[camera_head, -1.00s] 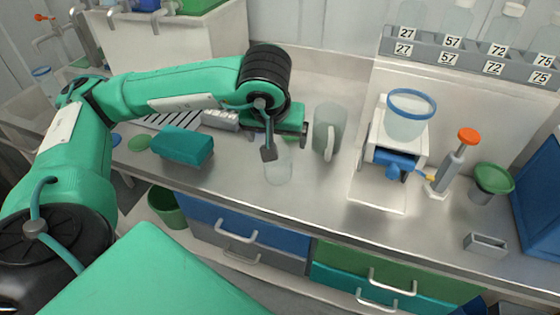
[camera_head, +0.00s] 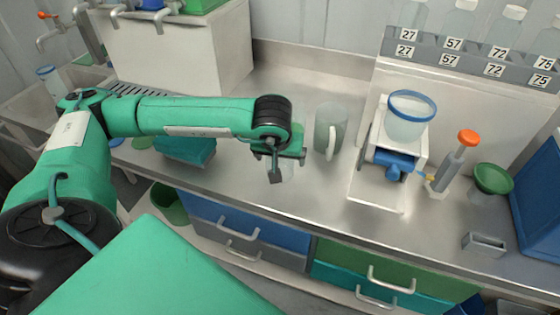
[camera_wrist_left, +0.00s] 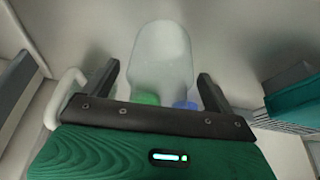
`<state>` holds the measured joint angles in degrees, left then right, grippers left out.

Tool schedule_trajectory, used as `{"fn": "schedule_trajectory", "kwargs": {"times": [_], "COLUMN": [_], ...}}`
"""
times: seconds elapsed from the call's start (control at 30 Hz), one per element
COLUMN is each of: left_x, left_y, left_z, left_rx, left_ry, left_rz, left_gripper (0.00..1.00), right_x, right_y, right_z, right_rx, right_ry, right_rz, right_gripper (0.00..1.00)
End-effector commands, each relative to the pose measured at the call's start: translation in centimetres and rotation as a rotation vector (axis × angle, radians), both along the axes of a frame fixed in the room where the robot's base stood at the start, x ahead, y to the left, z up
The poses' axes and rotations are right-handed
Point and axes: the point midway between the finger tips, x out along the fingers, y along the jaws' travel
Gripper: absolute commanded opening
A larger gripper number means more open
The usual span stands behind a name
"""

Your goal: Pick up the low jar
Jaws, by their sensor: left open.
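A clear, see-through low jar (camera_head: 288,173) stands on the steel bench, mostly hidden behind my left gripper in the head view. In the left wrist view a pale translucent jar (camera_wrist_left: 161,50) shows between the two dark fingers. My left gripper (camera_head: 286,168) is open over the jar. In the left wrist view its fingers (camera_wrist_left: 158,72) lie on either side of the jar, with a gap visible on both sides. I cannot tell how deep the jar sits between them. My right gripper is not in view.
A grey-green mug (camera_head: 328,130) with a white handle stands close to the right of the gripper. A white apparatus with a blue-rimmed bowl (camera_head: 411,112) stands further right. The bench's front edge is near.

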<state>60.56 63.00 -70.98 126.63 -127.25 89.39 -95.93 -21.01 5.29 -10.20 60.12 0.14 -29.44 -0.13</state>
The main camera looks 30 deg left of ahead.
Motion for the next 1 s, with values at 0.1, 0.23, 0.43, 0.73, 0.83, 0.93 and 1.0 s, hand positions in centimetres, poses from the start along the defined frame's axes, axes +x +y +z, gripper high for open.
{"fn": "schedule_trajectory", "kwargs": {"times": [0.1,0.23,0.43,0.73,0.83,0.93,1.0], "left_x": [0.0,0.0,0.0,0.0,0.1,0.1,0.1], "left_y": [0.0,0.0,0.0,-0.1,-0.1,-0.1,-0.1], "left_z": [0.0,0.0,0.1,0.4,1.2,2.5,3.9], "left_rx": [-0.001,-0.001,-0.001,-0.002,-0.002,-0.002,-0.002], "left_ry": [0.0,0.0,0.0,-0.002,-0.004,-0.005,-0.006], "left_rz": [0.0,0.0,0.0,0.0,0.0,-0.001,0.0], "left_gripper": [0.9,0.7,0.41,0.41,0.41,0.41,0.41], "right_x": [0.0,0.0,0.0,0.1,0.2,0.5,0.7], "right_y": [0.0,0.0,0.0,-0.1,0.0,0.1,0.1], "right_z": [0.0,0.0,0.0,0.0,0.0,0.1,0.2], "right_rx": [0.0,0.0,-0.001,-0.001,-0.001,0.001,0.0], "right_ry": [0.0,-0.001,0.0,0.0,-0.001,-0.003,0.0], "right_rz": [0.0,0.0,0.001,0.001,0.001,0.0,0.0], "right_gripper": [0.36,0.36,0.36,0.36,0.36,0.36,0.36]}}
